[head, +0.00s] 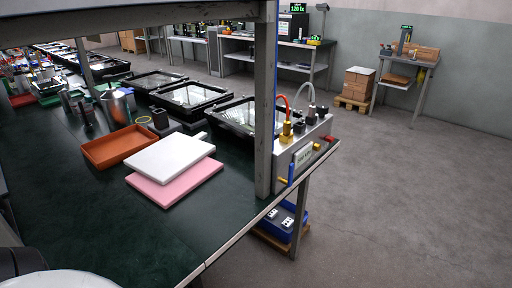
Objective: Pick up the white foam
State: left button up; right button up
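The white foam (168,157) is a flat rectangular slab on the green-topped bench. It lies on top of a pink foam slab (190,186), slightly askew, so the pink one shows along the front and right. A small pale tab shows at the white slab's back right corner. Neither of my grippers is in view. A dark and white part at the bottom left corner looks like my own body.
An orange tray (91,158) stands just left of the foam. Black-framed floodlight housings (190,97) line the bench behind. A grey upright post (264,110) and a fixture with hoses (300,143) stand to the right. The bench (120,235) is clear in front.

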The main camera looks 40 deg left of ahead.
aim_at(177, 151)
jog(key=z, duration=0.9)
jog(key=i, duration=1.7)
jog(key=u, duration=2.45)
